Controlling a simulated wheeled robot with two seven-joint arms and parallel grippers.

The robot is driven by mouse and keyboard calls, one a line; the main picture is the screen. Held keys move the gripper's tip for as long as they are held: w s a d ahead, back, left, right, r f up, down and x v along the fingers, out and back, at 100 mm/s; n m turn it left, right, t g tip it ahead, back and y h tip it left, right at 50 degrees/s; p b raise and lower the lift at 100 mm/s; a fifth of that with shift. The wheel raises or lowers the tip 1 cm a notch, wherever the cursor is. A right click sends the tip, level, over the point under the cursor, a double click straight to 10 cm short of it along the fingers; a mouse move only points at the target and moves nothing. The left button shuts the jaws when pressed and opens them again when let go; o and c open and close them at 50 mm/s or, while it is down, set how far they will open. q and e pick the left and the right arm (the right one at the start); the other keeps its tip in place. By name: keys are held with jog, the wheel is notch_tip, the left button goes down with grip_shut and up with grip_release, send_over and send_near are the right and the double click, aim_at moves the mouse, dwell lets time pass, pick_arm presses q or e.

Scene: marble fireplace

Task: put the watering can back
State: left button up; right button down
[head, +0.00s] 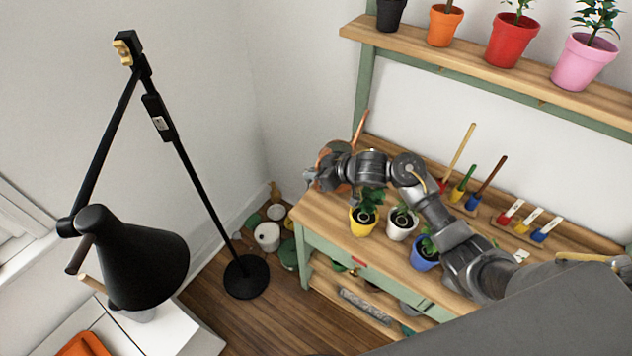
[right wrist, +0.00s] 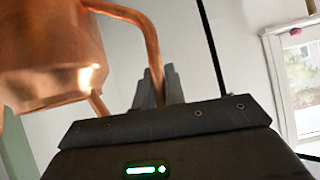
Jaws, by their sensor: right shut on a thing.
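The copper watering can shows large at the left of the right wrist view (right wrist: 50,60), with its handle curving down to my jaws. In the head view it is mostly hidden behind my right arm; its thin copper spout (head: 360,126) sticks up behind. My right gripper (head: 318,178) is shut on the can's handle, over the left end of the wooden workbench (head: 318,214). The jaws also show in the right wrist view (right wrist: 158,92). I cannot tell whether the can touches the bench. My left gripper is not in view.
A yellow pot (head: 364,221), a white pot (head: 401,227) and a blue pot (head: 424,258) stand near the bench's front edge, under my right arm. Several handled tools (head: 465,181) stand behind. A black floor lamp (head: 187,160) stands left. Potted plants line the upper shelf (head: 460,58).

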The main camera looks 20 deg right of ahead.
jog(key=shift+f, duration=1.8)
jog(key=c, duration=1.5)
grip_release()
jog(key=shift+s, duration=0.1)
jog(key=shift+o, duration=0.2)
jog(key=v, duration=1.2)
